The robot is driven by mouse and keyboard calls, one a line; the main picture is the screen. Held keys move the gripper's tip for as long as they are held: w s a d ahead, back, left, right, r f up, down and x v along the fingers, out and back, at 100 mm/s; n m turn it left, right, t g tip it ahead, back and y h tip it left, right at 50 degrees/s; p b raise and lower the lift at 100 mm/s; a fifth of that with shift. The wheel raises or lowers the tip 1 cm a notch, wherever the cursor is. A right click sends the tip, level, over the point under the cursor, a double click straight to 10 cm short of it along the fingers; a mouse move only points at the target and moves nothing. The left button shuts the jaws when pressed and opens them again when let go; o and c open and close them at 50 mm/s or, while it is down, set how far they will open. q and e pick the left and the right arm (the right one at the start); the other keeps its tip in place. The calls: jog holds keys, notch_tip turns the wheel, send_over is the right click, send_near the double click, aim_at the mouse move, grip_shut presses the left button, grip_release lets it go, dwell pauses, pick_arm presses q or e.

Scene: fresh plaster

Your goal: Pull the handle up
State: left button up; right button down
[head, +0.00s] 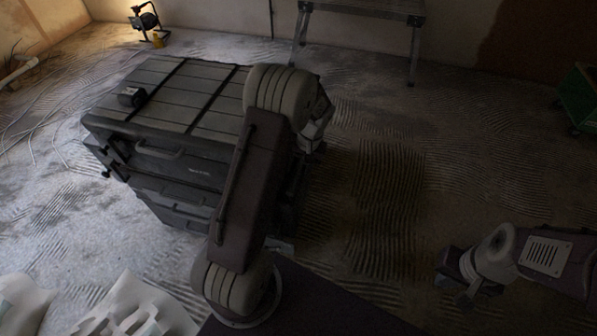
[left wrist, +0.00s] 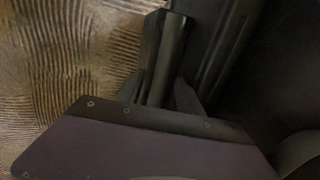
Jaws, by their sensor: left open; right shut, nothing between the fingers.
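A dark grey rolling tool chest (head: 172,97) stands at the left of the head view, with a slatted lid and a curved grip (head: 160,152) on its front face. My left gripper (head: 318,125) is at the chest's far right side, mostly hidden behind my own arm. In the left wrist view, my left gripper (left wrist: 155,92) is open, with a dark upright bar (left wrist: 165,50) between or just beyond its fingers. This bar may be the handle; I cannot tell whether the fingers touch it. My right gripper (head: 465,285) is shut and empty over the floor at right.
A metal trestle table (head: 365,10) stands at the back. A work lamp (head: 146,20) is at the back left, and a green bin (head: 580,98) at the right edge. White bags (head: 135,308) lie at the lower left. The ridged floor right of the chest is clear.

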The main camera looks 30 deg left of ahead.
pick_arm(q)
grip_shut()
dwell(1.5)
